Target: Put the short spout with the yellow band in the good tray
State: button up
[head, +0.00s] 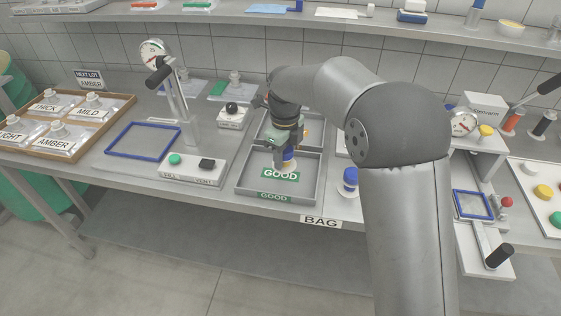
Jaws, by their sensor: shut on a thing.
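The good tray (248,186) is a grey open tray with green GOOD labels on its floor and front. My gripper (286,153) points down over the back part of this tray. It is shut on a small short spout (289,166), which shows pale with a yellowish band just below the fingers. The spout is partly hidden by the fingers. I cannot tell whether it touches the tray floor or hangs just above it.
A second grey tray (262,132) lies behind, partly hidden by my arm. A blue-capped spout (350,178) stands right of the good tray. A FILL/VENT control box (192,168) and gauge stand (180,100) are to the left. A crate of labelled bags (125,104) is far left.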

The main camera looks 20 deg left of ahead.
jog(key=shift+w+a+f, duration=0.35)
jog(key=shift+a+f, duration=0.25)
jog(key=shift+f, duration=1.7)
jog(key=shift+f, duration=0.2)
jog(key=o, duration=1)
jog(key=shift+o, duration=0.2)
jog(key=shift+r, duration=0.15)
